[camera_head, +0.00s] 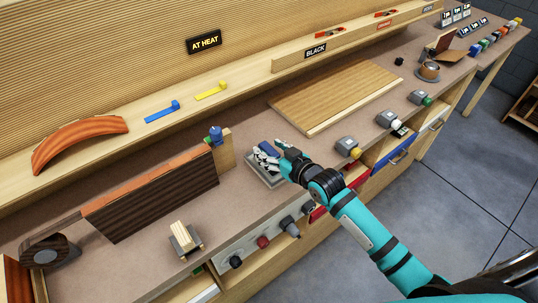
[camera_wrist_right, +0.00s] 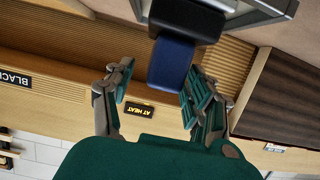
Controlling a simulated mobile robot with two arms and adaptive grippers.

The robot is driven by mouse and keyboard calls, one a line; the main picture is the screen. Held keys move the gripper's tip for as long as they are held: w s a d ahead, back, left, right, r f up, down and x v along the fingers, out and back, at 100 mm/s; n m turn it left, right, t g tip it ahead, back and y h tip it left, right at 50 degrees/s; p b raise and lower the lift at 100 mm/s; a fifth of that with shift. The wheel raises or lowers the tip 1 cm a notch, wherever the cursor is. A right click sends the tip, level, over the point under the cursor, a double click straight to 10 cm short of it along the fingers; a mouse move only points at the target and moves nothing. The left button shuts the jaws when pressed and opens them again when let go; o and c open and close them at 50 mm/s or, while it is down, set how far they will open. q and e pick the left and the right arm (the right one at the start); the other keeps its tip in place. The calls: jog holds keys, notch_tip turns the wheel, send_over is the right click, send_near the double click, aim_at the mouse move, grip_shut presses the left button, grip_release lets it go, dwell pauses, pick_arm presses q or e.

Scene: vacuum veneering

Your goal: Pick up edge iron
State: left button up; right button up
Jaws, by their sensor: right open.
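The edge iron shows a blue handle (camera_wrist_right: 170,65) with a black collar in the right wrist view. In the head view its small blue part (camera_head: 268,148) shows at a grey metal stand (camera_head: 257,180) on the bench; my fingers hide much of it. My right gripper (camera_head: 272,155) is over the stand, reaching in from the lower right. In the wrist view my right gripper (camera_wrist_right: 157,78) is open, with the handle between its fingers, closer to the right finger. I cannot tell whether it touches. My left gripper is not in view.
An "AT HEAT" sign (camera_head: 203,41) is on the back wall. A dark veneered panel (camera_head: 160,195) with a blue clamp (camera_head: 215,135) stands left of the stand. A light wood board (camera_head: 335,95) lies behind right. Knobs (camera_head: 264,241) line the bench front. Several grey blocks with coloured knobs stand right.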

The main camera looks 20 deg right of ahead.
jog(key=shift+w+a+f, duration=0.2)
jog(key=shift+w+f, duration=0.05)
jog(key=shift+w, duration=0.2)
jog(key=shift+s, duration=0.1)
jog(key=shift+c, duration=1.1)
grip_shut()
jog(key=shift+r, duration=0.15)
